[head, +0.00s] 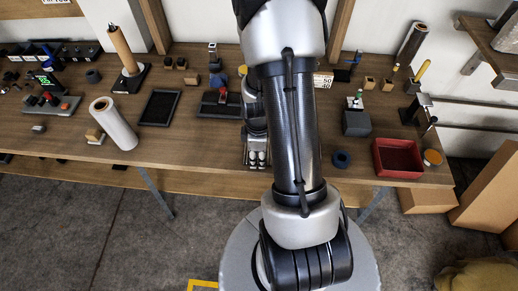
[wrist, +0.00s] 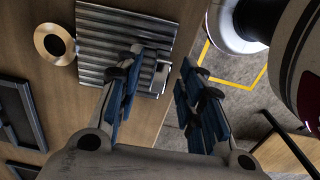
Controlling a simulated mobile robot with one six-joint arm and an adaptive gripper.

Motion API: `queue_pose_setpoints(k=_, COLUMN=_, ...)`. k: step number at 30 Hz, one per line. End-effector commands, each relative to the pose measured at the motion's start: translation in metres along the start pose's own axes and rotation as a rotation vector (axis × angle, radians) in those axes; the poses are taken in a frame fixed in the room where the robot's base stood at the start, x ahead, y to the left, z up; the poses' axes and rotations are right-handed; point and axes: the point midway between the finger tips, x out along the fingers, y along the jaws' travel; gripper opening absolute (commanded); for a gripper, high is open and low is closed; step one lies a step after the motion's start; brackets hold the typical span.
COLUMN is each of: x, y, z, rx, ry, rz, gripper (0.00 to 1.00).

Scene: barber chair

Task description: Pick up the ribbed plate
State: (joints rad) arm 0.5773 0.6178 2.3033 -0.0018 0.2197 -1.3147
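The ribbed plate (wrist: 110,32) is grey metal with parallel ridges. In the wrist view it lies on the wooden table near its edge, at the upper middle. My gripper (wrist: 162,60) is open and empty, with blue pads on its fingers. Its left finger overlaps the plate's lower part in the picture; its right finger is past the table edge, over the floor. I cannot tell the height between fingers and plate. In the head view my arm covers much of this area, and I cannot make out the plate clearly there.
A brass-coloured ring (wrist: 55,43) lies just left of the plate. Dark trays (wrist: 18,112) are further left. In the head view, a dark ring (head: 341,159) and a red tray (head: 398,150) are right of my arm. A white roll (head: 114,123) is to the left.

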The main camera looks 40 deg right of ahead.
Motion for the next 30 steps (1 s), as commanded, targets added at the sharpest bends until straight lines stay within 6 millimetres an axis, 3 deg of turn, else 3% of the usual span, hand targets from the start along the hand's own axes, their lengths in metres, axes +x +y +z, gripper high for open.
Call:
queue_pose_setpoints(k=15, x=-0.0001, y=-0.0001, z=0.0, rx=0.0, ry=0.0, rz=0.0, gripper=0.0)
queue_pose_setpoints(k=30, x=-0.0009, y=0.0004, z=-0.0001, rx=0.0, ry=0.0, rz=0.001, gripper=0.0)
